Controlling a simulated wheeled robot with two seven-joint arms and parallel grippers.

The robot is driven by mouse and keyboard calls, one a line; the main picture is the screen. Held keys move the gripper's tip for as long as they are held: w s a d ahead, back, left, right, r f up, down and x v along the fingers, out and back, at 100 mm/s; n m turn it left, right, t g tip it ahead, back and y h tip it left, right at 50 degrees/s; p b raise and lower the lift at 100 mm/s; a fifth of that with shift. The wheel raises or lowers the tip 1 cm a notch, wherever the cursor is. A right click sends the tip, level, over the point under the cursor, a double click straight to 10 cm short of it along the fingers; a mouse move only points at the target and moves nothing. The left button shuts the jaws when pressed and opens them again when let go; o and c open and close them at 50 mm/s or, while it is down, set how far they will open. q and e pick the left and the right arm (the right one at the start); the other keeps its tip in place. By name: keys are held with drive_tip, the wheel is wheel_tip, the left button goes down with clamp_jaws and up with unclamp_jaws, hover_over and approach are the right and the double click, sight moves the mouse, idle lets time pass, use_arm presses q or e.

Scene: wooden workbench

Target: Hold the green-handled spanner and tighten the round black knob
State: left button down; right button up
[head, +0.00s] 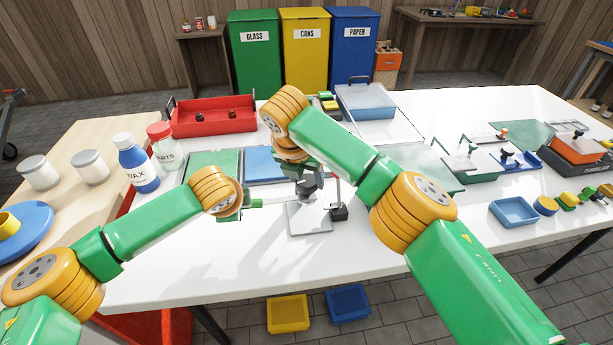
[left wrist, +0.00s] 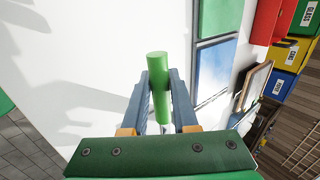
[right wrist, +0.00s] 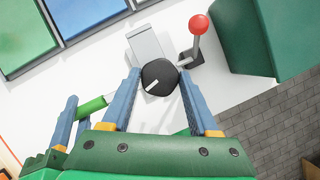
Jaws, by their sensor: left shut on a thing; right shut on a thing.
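The spanner's green handle (left wrist: 158,90) stands between the fingers of my left gripper (left wrist: 160,78), which is shut on it. The handle also shows in the right wrist view (right wrist: 92,106); the spanner's metal end is not clearly visible. The round black knob (right wrist: 159,75), with a white pointer line toward the lower left, sits between the fingertips of my right gripper (right wrist: 158,80), which is shut on it. In the head view my right gripper (head: 308,185) reaches down over the bench, and the knob is hard to separate from the gripper there.
A grey metal plate (right wrist: 147,44) lies beside the knob. A red-ball lever (right wrist: 198,26) on a dark block stands close to the right gripper. Green and blue panels (head: 262,164) lie behind. A red tray (head: 213,123) and bottles stand left. The front bench top is clear.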

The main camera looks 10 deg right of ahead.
drive_tip(key=shift+w+r+m+h, duration=0.1)
drive_tip(key=shift+r+m+h, duration=0.05)
drive_tip(key=shift+m, duration=0.45)
drive_tip(key=shift+w+r+m+h, duration=0.1)
drive_tip(key=shift+m+h, duration=0.05)
drive_tip(key=shift+m, duration=0.45)
drive_tip(key=shift+s+f+m, duration=0.15)
drive_tip(key=shift+m, duration=0.15)
drive_tip(key=o, duration=1.4)
drive_tip(key=shift+f+g, duration=0.1)
drive_tip(key=shift+g, duration=0.2)
